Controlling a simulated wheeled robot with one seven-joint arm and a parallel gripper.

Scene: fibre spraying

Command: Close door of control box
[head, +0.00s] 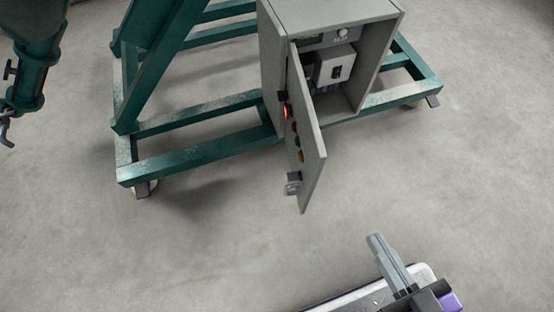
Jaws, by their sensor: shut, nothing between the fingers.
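A grey control box (382,42) stands on a green steel frame at the top centre of the head view. Its door (312,150) is hinged on the left and stands wide open, swung out towards me. The door's outer face carries several coloured buttons and a latch (293,184) near its lower outer corner. Inside the box a light grey electrical unit (335,65) shows. My gripper (376,240) is at the bottom right, shut and empty, below and to the right of the door and apart from it.
The green frame (200,150) on castors surrounds the box's base. A green machine part with a hook (28,90) hangs at the top left. The concrete floor between my gripper and the door is clear, as is the floor to the right.

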